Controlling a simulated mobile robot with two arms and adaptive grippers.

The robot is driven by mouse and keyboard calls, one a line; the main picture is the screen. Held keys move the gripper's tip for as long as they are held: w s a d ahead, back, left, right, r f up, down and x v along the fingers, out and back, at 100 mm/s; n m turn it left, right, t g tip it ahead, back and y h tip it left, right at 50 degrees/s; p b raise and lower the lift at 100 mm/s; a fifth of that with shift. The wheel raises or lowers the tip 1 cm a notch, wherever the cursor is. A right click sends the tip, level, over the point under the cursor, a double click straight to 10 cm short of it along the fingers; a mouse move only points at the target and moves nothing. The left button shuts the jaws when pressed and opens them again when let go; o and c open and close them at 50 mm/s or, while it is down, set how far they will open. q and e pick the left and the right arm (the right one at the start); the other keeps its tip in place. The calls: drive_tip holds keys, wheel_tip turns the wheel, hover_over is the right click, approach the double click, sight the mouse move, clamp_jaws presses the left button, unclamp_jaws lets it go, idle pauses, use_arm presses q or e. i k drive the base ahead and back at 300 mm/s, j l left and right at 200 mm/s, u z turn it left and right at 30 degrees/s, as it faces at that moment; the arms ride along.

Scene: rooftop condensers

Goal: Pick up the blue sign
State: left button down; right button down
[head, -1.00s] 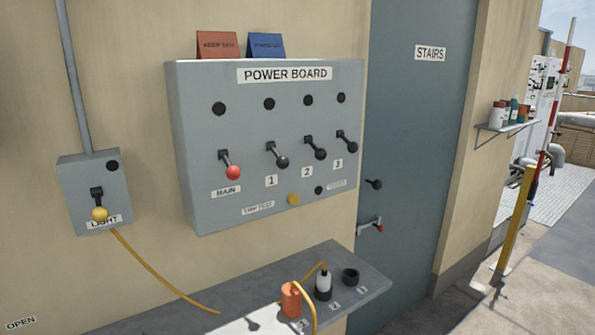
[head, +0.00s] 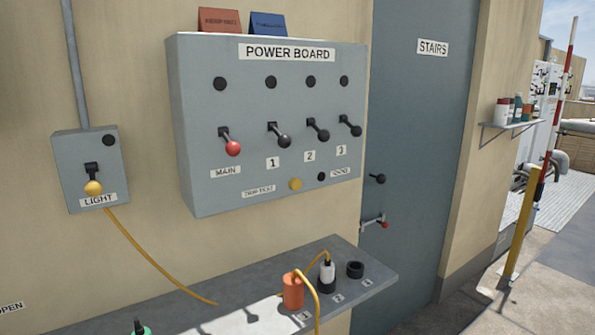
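The blue sign (head: 268,24) stands on top of the grey power board (head: 270,125), toward the middle of its top edge. It is a small tilted panel with lettering too small to read. A red-brown sign (head: 219,21) of the same kind stands just left of it on the same top. Neither of my grippers shows in the head view.
A grey shelf (head: 225,282) below the board holds an orange plug (head: 293,291), a white-and-black plug (head: 327,275) and a black socket ring (head: 355,269). A light switch box (head: 91,170) is at left. A blue-grey stairs door (head: 415,150) is at right.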

sight(260, 24)
drive_tip(key=l+u, duration=0.1)
drive_tip(key=u, duration=0.35)
drive_tip(key=i+l+u, duration=0.2)
drive_tip(key=l, duration=0.25)
drive_tip(key=l+u, duration=0.2)
drive_tip(key=l, duration=0.2)
drive_tip(key=i+l+u, duration=0.15)
drive_tip(key=l, duration=0.35)
drive_tip(key=l+u, duration=0.2)
drive_tip(key=l, duration=0.3)
drive_tip(key=i, duration=0.05)
